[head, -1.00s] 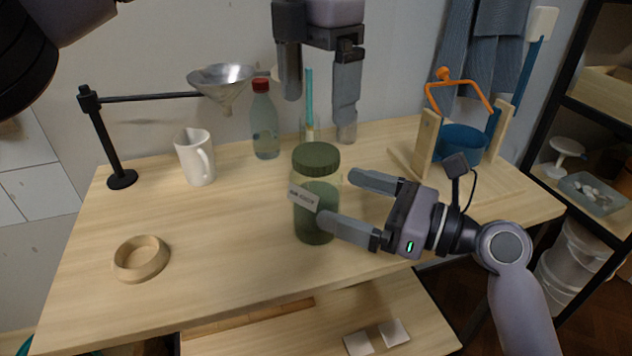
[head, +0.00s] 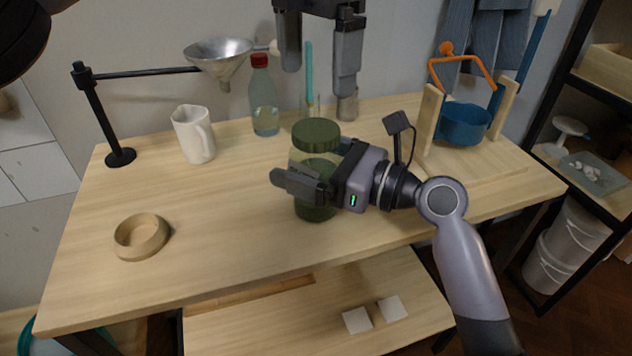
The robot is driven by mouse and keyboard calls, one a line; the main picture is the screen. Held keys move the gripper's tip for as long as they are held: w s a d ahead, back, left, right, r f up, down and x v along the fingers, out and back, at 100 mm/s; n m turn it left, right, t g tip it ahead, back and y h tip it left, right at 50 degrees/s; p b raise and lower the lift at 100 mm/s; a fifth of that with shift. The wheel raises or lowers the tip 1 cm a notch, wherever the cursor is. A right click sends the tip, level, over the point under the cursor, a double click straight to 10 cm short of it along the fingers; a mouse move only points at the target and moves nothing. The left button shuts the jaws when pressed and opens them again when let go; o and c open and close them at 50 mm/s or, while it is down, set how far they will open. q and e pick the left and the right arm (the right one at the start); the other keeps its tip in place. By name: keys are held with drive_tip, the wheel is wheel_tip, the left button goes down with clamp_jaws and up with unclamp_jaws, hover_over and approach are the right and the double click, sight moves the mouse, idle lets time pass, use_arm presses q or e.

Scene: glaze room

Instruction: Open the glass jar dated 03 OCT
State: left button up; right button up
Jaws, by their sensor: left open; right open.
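The glass jar (head: 316,160) stands upright on the wooden table, with a dark green lid (head: 316,134) on it and dark green contents. Its label is hidden behind my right gripper, so I cannot read the date now. My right gripper (head: 298,172) is open at the jar's body, coming from the right; its near finger lies across the jar's front and the far finger is mostly hidden behind it. I cannot tell if the fingers touch the glass. My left gripper (head: 318,80) is open and empty, pointing down above and behind the lid.
A red-capped bottle (head: 264,100), a white mug (head: 193,134) and a metal funnel (head: 220,62) on a black stand (head: 98,120) are behind left. A blue pot (head: 462,124) in a wooden frame is at right. The table's front middle is clear.

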sight(316, 129)
clamp_jaws()
use_arm(q)
drive_tip(key=m, duration=0.3)
drive_tip(key=shift+m, duration=0.4)
drive_tip(key=m, duration=0.4)
drive_tip(key=shift+m, duration=0.4)
drive_tip(key=m, duration=0.7)
drive_tip(key=shift+d+m, duration=0.1)
drive_tip(key=shift+m, duration=0.2)
drive_tip(key=m, duration=0.7)
drive_tip(key=shift+m, duration=0.3)
drive_tip(key=m, duration=0.7)
drive_tip(key=shift+m, duration=0.3)
drive_tip(key=shift+f, duration=4)
